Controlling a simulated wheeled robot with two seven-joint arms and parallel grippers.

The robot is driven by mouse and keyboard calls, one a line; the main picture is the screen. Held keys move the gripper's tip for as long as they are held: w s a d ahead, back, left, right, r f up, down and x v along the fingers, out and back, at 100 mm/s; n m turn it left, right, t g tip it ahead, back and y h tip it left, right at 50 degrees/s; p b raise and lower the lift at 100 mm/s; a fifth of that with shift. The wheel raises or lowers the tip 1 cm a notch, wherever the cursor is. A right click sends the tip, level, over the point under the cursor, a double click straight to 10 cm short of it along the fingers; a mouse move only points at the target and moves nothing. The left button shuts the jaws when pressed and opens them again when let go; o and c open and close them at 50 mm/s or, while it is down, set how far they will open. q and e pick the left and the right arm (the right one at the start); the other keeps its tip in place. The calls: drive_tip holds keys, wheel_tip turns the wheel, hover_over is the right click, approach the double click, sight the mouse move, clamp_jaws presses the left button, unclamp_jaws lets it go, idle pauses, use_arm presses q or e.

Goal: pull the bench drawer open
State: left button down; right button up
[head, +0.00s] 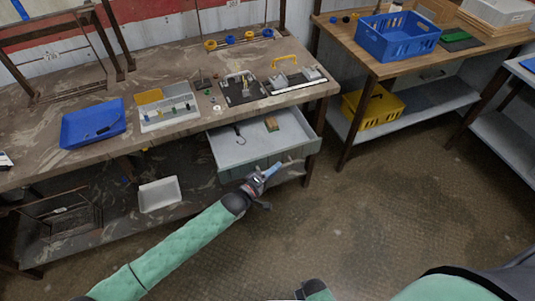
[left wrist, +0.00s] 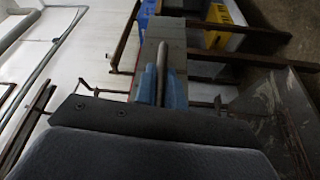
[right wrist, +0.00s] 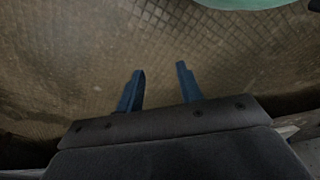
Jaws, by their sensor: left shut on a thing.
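The bench drawer (head: 291,136) is pulled out from under the right end of the brown workbench (head: 185,130). Its pale inside shows from above. My left gripper (head: 270,171) is at the drawer's front, its blue fingers closed on the drawer handle (head: 288,163). In the left wrist view the handle bar (left wrist: 163,58) lies between the two blue fingers (left wrist: 161,88). My right gripper (right wrist: 159,88) shows in the right wrist view with its blue fingers apart and nothing between them, over the floor.
The drawer holds a dark hook-shaped item (head: 239,134) and a small brown block (head: 271,124). A blue tray (head: 93,125) and several fixtures stand on the bench. A second bench (head: 375,68) stands at the right. The floor (head: 400,190) before the drawer is clear.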

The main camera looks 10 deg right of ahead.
use_arm(q)
drive_tip(key=s, duration=0.2)
drive_tip(key=s+d, duration=0.1)
drive_tip(key=s, duration=0.1)
use_arm(e)
drive_tip(key=shift+d+f, duration=0.15)
drive_tip(key=shift+f, duration=0.4)
use_arm(q)
drive_tip(key=c, duration=1.5)
unclamp_jaws()
use_arm(e)
drive_tip(key=shift+s, duration=0.1)
